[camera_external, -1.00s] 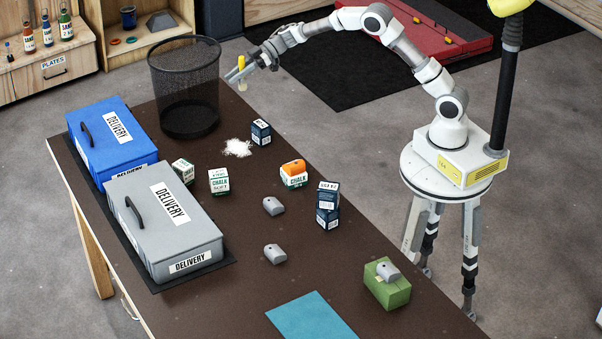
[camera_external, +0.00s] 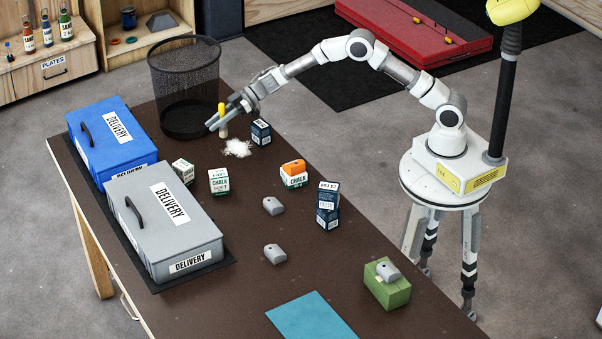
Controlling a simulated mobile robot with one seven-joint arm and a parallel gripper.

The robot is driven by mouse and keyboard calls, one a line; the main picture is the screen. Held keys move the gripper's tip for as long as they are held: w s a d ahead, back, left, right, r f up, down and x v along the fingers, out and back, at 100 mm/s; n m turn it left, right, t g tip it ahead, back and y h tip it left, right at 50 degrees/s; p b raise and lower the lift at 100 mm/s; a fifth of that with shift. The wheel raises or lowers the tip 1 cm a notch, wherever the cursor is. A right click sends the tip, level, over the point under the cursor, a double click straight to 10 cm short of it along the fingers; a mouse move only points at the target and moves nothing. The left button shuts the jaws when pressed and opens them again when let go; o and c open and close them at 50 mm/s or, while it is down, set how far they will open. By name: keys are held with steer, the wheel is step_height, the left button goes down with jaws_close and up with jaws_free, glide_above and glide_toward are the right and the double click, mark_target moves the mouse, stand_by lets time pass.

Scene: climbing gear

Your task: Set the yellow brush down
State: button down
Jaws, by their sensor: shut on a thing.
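The yellow brush (camera_external: 222,109) is upright between the fingers of my gripper (camera_external: 217,120), with its pale end pointing down. My gripper is shut on it at the far part of the brown table (camera_external: 330,270), just in front of the black mesh bin. The brush's lower end is close above the table, near the pile of white powder (camera_external: 237,148); I cannot tell whether it touches the table top. Part of the brush is hidden by the fingers.
The mesh bin (camera_external: 183,85) stands behind the brush. A dark box (camera_external: 261,132) is close on the right. Chalk boxes (camera_external: 219,181), grey holds (camera_external: 273,206) and blue (camera_external: 112,140) and grey delivery boxes (camera_external: 165,230) stand nearer.

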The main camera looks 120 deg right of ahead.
mark_target(221, 129)
step_height(221, 129, down, 4)
steer(key=shift+w+f+b, duration=0.1)
steer(key=shift+b, duration=0.75)
steer(key=c, duration=0.7)
jaws_free()
steer(key=shift+s+r, duration=0.2)
steer(key=shift+s, duration=0.05)
steer(key=p+v, duration=0.2)
steer(key=v, duration=0.9)
steer(key=shift+s+r, duration=0.15)
steer(key=shift+s, duration=0.1)
